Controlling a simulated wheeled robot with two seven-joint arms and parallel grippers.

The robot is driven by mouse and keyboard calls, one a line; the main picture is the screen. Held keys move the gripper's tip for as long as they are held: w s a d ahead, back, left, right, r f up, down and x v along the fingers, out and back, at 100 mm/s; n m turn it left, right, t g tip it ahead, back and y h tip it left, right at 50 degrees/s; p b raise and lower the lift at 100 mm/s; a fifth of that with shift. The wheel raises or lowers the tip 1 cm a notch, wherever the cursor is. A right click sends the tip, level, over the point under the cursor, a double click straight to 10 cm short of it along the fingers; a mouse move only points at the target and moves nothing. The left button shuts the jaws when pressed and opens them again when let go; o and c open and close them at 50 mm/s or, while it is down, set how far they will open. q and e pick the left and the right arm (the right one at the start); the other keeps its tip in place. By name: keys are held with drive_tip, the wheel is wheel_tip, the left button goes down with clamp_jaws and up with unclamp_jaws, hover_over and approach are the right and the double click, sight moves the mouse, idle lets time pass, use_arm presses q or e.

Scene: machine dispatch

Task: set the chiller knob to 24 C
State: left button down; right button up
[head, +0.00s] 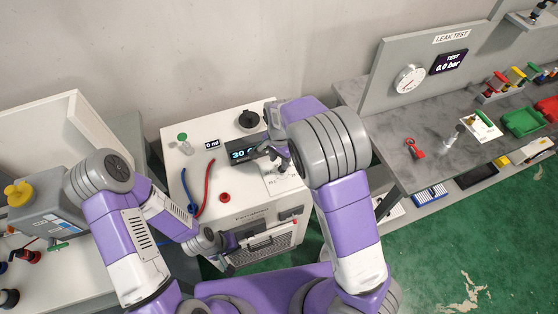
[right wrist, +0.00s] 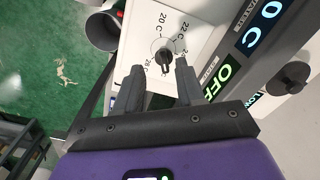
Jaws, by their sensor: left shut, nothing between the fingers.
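The chiller (head: 240,203) is a white cabinet with a dark display (head: 243,152) that reads 30, partly hidden by my right arm. In the right wrist view, the black chiller knob (right wrist: 165,58) sits on a white dial plate (right wrist: 145,38) marked 20 C, 22 C and further values partly covered by the fingers. I cannot tell exactly which mark the knob points at. My right gripper (right wrist: 160,85) is open, its two fingers apart near the knob, which shows between and beyond their tips. My left gripper (head: 222,241) is shut and empty near the chiller's front.
A black cap (head: 249,119), a green-topped fitting (head: 183,139), a red button (head: 225,197) and red and blue hoses (head: 207,185) are on the chiller top. A green OFF readout (right wrist: 224,77) sits beside the dial. A leak-test bench (head: 430,165) stands to the right.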

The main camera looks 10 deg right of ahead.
sight(280, 168)
drive_tip(key=f, duration=0.4)
drive_tip(key=shift+w+f, duration=0.35)
drive_tip(key=shift+w, duration=0.05)
drive_tip(key=shift+s+f+b, duration=0.2)
drive_tip(key=shift+f+b, duration=0.1)
drive_tip(key=shift+w, duration=0.1)
drive_tip(key=shift+f, duration=0.1)
clamp_jaws()
